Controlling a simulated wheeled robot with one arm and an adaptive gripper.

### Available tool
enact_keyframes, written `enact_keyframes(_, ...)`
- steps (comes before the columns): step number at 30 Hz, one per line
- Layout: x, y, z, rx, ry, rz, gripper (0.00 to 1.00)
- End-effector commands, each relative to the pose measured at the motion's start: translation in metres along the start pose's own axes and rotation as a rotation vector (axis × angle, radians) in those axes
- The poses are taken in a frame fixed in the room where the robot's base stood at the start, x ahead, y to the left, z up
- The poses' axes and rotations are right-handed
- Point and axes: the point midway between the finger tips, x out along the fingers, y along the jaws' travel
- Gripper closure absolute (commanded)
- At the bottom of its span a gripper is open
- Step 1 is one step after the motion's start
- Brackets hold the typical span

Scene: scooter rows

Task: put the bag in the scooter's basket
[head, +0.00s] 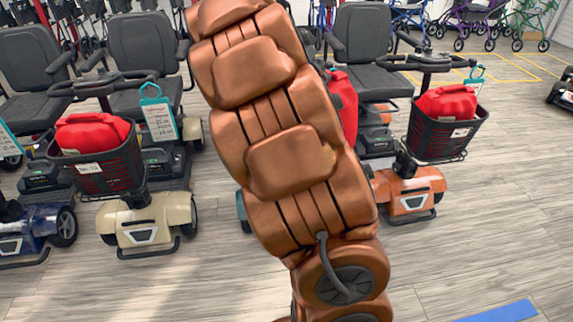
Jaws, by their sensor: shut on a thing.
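A red bag (449,102) sits in the dark basket (436,139) of the orange scooter (409,191) on the right. Another red bag (92,133) sits in the dark basket (98,178) at the left, close to the beige scooter (149,222). A third red item (343,101) shows beside the right edge of my copper arm. Most of it is hidden, so I cannot tell whether it is held or resting. My arm crosses the middle of the view. My gripper is not in view.
A dark blue scooter (32,230) stands at the far left. My arm hides most of a teal scooter (243,213). Walkers (483,17) stand at the back right. The wood-look floor (480,240) is clear in front, with a blue strip (502,312) at the lower right.

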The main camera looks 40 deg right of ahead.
Motion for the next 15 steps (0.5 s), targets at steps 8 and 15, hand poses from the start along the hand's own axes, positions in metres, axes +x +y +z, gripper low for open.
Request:
enact_keyframes(8,0.013,0.017,-0.052,0.136,0.002,0.129,1.0)
enact_keyframes(15,0.022,0.029,-0.085,0.22,0.001,0.216,1.0)
